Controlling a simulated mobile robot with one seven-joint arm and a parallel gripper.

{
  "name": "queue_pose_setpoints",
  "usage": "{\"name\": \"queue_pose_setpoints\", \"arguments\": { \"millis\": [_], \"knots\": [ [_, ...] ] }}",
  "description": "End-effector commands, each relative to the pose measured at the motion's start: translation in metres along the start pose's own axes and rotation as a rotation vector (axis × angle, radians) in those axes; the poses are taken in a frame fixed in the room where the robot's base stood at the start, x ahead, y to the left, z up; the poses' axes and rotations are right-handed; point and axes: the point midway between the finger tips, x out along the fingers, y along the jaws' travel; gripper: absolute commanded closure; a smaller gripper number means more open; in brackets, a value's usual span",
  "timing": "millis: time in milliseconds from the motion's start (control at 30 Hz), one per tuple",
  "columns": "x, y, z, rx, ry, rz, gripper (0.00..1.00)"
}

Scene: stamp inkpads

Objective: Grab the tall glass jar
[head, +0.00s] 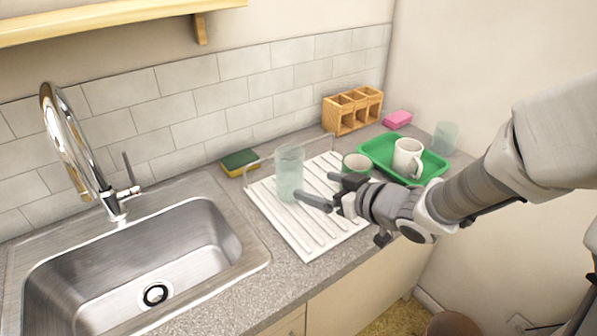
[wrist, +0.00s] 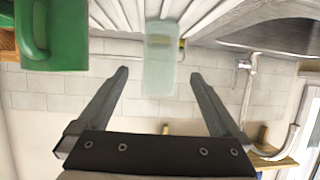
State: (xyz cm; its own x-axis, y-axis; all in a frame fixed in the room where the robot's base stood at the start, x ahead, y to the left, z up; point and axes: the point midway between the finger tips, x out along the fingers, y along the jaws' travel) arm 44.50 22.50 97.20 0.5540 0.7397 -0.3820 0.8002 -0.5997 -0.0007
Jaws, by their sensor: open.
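The tall glass jar (head: 289,170), pale green and see-through, stands upright on the white ridged drainboard (head: 300,240) beside the sink. My gripper (head: 331,192) is open and empty, to the right of the jar, with its fingers pointing at it. In the wrist view, which is upside down, the jar (wrist: 160,55) appears ahead, in line with the gap between the open fingers (wrist: 160,74). I cannot tell exactly how far the fingertips are from the jar.
A green mug (head: 356,164) stands close behind my gripper. A green tray (head: 433,166) holds a white mug (head: 407,157). A shorter glass (head: 445,137), wooden caddy (head: 353,110), pink sponge (head: 398,119) and green-yellow sponge (head: 239,162) sit around. The sink (head: 140,265) lies left.

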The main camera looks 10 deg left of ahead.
Motion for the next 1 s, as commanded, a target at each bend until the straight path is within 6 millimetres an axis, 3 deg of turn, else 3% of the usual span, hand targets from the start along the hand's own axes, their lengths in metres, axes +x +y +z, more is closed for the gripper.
{"name": "queue_pose_setpoints", "arguments": {
  "millis": [100,233,467,800,1000],
  "knots": [
    [0.028,-0.001,0.004,0.000,0.000,-0.003,0.00],
    [0.049,-0.001,0.003,0.000,-0.001,-0.002,0.00],
    [0.064,0.000,0.001,-0.001,-0.001,0.000,0.00],
    [0.109,-0.002,-0.001,0.001,-0.001,0.000,0.00],
    [0.111,-0.001,-0.003,0.000,-0.001,0.002,0.00]
  ]
}}
